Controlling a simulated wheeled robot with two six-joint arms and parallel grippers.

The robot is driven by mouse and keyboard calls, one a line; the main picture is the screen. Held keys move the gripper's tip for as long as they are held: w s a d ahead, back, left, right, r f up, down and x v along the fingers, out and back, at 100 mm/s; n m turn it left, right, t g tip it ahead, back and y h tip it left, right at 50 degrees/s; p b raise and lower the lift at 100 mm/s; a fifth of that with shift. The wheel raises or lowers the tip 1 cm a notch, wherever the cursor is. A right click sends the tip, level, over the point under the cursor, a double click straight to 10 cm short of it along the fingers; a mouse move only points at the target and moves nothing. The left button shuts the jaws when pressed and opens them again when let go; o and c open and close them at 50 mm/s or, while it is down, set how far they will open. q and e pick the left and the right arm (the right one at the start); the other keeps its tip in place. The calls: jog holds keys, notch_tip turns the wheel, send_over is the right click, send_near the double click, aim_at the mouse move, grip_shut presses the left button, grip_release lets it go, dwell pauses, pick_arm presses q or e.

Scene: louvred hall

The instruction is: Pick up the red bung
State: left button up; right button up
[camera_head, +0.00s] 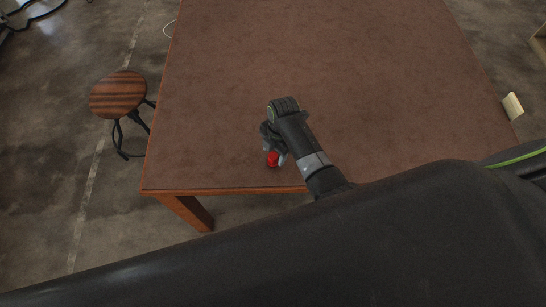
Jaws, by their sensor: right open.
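The red bung (272,160) is a small red object near the front edge of the brown table (210,90). My right gripper (273,153) is over and around it, with its jaws open. The arm and gripper hide part of the bung, and I cannot tell whether the fingers touch it. My left gripper does not show.
A round striped wooden stool (118,94) stands on the floor left of the table. The rest of the tabletop is bare. A pale block-like object (512,105) shows at the table's right edge. My own dark body fills the lower part of the view.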

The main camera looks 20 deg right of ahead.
jog(key=shift+a+f, duration=0.15)
jog(key=shift+f, duration=0.55)
jog(key=shift+a+f, duration=0.1)
jog(key=shift+f, duration=0.6)
jog(key=shift+c, duration=0.4)
jog(key=c, duration=1)
